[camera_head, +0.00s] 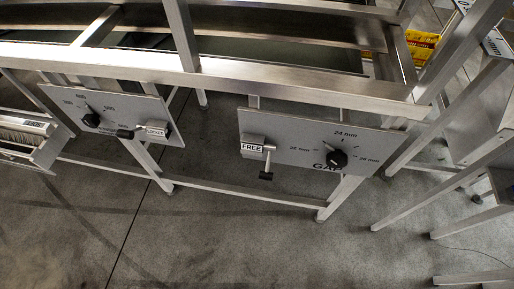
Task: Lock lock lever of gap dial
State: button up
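The gap dial (337,158) is a black knob on the right-hand grey panel (300,147), with "24 mm" above it and "GAP" partly hidden behind it. Its pointer seems to aim up and left, between the left mark and 24 mm. The lock lever (267,163) stands left of the dial on the same panel. It has a metal arm hanging down to a black grip (266,176), beside a label reading "FREE" (252,147). My gripper is not in view.
A second panel (105,113) at left carries another black knob (91,120) and a lever (126,133) lying sideways by a "LOCKED" label. Metal frame legs (340,198) stand below the panels. The concrete floor (220,240) in front is clear.

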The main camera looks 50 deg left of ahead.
aim_at(266, 175)
jog(key=u, duration=1.15)
